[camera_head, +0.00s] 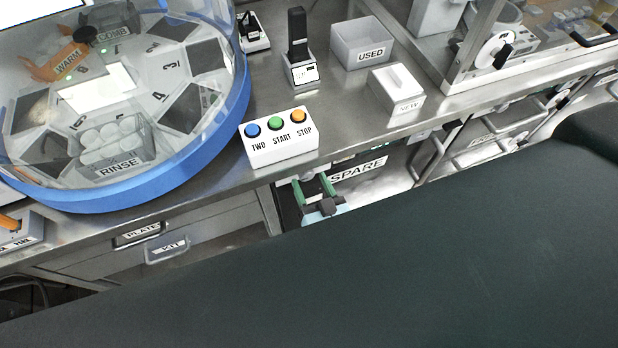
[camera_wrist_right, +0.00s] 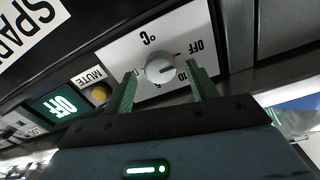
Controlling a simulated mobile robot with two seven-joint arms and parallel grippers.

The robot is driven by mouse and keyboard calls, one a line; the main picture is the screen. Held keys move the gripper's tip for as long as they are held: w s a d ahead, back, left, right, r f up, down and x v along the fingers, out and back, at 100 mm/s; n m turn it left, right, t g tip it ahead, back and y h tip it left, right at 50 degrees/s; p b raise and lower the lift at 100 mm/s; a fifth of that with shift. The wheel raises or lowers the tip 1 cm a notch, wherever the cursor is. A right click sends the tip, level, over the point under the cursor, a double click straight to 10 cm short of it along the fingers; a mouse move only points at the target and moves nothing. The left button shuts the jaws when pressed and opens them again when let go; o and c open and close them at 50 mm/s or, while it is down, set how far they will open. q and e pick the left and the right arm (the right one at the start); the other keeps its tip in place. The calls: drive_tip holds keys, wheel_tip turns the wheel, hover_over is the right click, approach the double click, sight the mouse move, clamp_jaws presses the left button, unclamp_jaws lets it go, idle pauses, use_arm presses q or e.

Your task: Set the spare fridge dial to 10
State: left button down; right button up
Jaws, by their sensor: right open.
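The spare fridge's dial is a round, light knob (camera_wrist_right: 160,68) on a white plate marked °C and OFF in the right wrist view. Its orange-red mark points toward the OFF lettering. A green display (camera_wrist_right: 60,103) on the same panel reads OFF. My right gripper (camera_wrist_right: 161,72) is open, with one green finger on either side of the knob in the picture; I cannot tell whether they touch it. In the head view the right gripper (camera_head: 311,181) is at the fridge front, left of the SPARE label (camera_head: 358,170). My left gripper is not in view.
A yellow MUTE button (camera_wrist_right: 100,92) sits between display and dial plate. On the bench above are a white box with TWO, START and STOP buttons (camera_head: 280,149), a USED bin (camera_head: 345,50), a NEW box (camera_head: 410,103) and a blue-rimmed round machine (camera_head: 130,192).

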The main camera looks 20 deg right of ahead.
drive_tip(key=shift+w, duration=0.75)
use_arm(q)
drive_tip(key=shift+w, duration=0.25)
use_arm(e)
drive_tip(key=shift+w, duration=0.15)
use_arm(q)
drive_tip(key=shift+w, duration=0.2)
